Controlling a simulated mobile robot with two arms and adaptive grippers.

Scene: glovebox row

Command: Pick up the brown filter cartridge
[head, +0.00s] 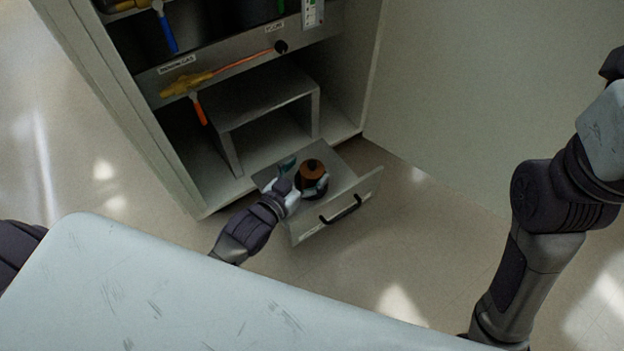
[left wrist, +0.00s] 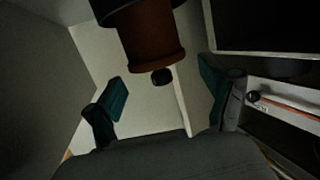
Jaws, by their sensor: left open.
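The brown filter cartridge (head: 312,169) stands in the pulled-out drawer (head: 343,177) at the bottom of the cabinet. It has a brown top with a small dark knob and a dark lower part. In the left wrist view the cartridge (left wrist: 153,42) shows at the top centre, its black knob towards me. My left gripper (head: 303,177) is at the drawer beside the cartridge. Its teal fingers are spread in the left wrist view (left wrist: 163,87), one on each side of the cartridge's line, with visible gaps. The right gripper is out of view; only my right arm shows.
The drawer's front has a black handle (head: 341,209). A grey shelf stand (head: 266,100) is in the cabinet behind the drawer. Above it is a pipe panel (head: 222,62) with an orange-handled valve (head: 199,108). Open floor lies right of the drawer.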

